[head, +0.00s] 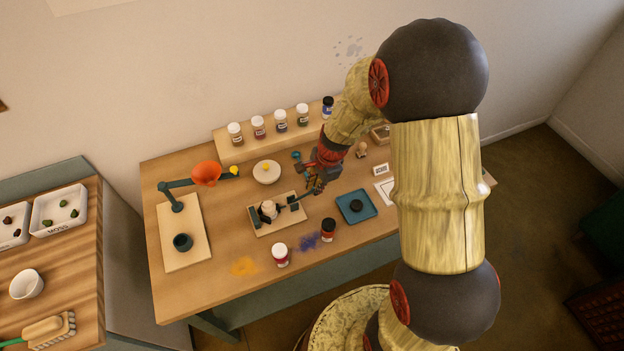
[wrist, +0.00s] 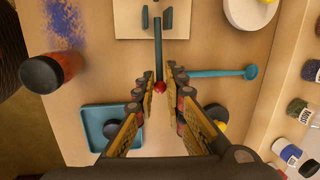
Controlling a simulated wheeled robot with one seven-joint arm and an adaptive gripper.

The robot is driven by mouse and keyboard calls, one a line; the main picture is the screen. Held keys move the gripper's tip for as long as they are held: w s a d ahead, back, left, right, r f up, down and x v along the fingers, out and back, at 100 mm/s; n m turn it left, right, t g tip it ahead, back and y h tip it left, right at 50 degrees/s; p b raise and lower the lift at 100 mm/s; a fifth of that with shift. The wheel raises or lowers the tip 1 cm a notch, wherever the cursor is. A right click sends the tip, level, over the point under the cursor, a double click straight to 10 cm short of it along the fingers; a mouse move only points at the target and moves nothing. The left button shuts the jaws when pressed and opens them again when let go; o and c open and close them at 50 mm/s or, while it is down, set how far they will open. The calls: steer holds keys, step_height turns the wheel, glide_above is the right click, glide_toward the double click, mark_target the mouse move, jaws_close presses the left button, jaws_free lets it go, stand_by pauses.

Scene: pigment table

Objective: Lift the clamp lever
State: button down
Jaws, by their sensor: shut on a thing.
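The clamp stands on a pale board (head: 262,228) in the middle of the table; the board's near end also shows at the top of the wrist view (wrist: 132,27). The clamp lever (wrist: 158,50) is a thin dark rod with a red ball knob (wrist: 160,87) at its tip. My gripper (wrist: 161,86) has its two fingertips on either side of the knob and is shut on it. In the head view my gripper (head: 314,187) is at the right end of the board, and the knob is hidden there.
A blue tray (head: 369,207) with a dark round piece is right of the board. A teal spoon (wrist: 222,73) lies beside my fingers. A white bowl (head: 265,177) stands behind, and a red-labelled jar (head: 281,257) and a dark-capped jar (head: 328,232) in front.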

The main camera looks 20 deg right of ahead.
steer(key=shift+a+r+h+p, duration=0.35)
steer(key=shift+r+h+p, duration=0.25)
steer(key=shift+p, duration=1.25)
steer(key=shift+a+r+p, duration=0.15)
steer(key=shift+r+p, duration=0.05)
steer(key=shift+p, duration=0.55)
steer(key=a+r+p, duration=0.1)
steer(key=p, duration=0.2)
steer(key=shift+s+a+r, duration=0.1)
steer(key=shift+a, duration=0.1)
steer(key=c, duration=2.5)
jaws_free()
steer(key=shift+a, duration=0.25)
steer(key=o, duration=0.5)
steer(key=shift+o, duration=0.2)
steer(key=shift+d, duration=0.1)
steer(key=shift+r, duration=0.25)
step_height(320, 180, up, 11)
steer(key=s, duration=0.2)
steer(key=shift+d, duration=0.1)
